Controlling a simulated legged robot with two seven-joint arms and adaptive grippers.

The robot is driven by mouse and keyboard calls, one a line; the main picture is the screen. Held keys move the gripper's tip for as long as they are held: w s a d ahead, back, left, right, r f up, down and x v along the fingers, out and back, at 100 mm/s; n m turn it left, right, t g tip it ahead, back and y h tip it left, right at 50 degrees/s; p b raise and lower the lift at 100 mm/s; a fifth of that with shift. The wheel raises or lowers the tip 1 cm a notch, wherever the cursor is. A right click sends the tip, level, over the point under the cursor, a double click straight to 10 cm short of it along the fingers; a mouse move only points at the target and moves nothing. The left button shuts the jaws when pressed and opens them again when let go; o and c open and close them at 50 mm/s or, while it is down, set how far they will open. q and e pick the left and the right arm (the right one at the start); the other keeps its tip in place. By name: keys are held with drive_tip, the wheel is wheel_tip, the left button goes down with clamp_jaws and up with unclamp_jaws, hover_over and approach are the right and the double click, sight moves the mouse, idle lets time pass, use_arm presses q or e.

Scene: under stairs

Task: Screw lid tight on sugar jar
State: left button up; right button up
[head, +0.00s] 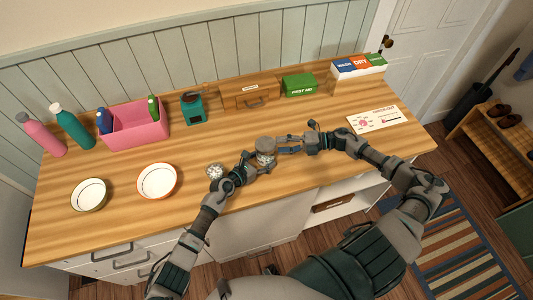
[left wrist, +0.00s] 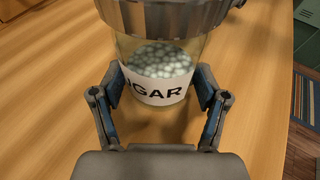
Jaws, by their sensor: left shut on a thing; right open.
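The sugar jar (head: 265,159) stands on the wooden counter near its front edge. It is clear, with pale grains inside, and its label, partly cut off, shows in the left wrist view (left wrist: 165,94). A grey ridged lid (head: 265,143) sits on top of the jar; its underside edge fills the top of the left wrist view (left wrist: 165,18). I cannot tell how tight it is. My left gripper (head: 258,164) is shut on the jar's lower body, one finger on each side. My right gripper (head: 279,145) is open, just right of the lid; any contact is unclear.
A small speckled round thing (head: 215,170) lies by my left wrist. Two bowls (head: 157,180) (head: 89,194) stand to the left. A pink bin (head: 137,132), a teal canister (head: 192,108), a wooden box (head: 250,96) and a green first-aid box (head: 299,86) line the back. A card (head: 374,120) lies right.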

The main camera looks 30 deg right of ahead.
wheel_tip(320, 180, up, 6)
idle(0.6)
use_arm(q)
drive_tip(key=o, duration=1.8)
use_arm(e)
drive_tip(key=shift+w, duration=0.1)
use_arm(q)
drive_tip(key=shift+o, duration=0.2)
drive_tip(key=v, duration=0.7)
drive_tip(key=shift+a, duration=0.2)
drive_tip(key=shift+s, duration=0.1)
use_arm(e)
drive_tip(key=shift+f, duration=0.1)
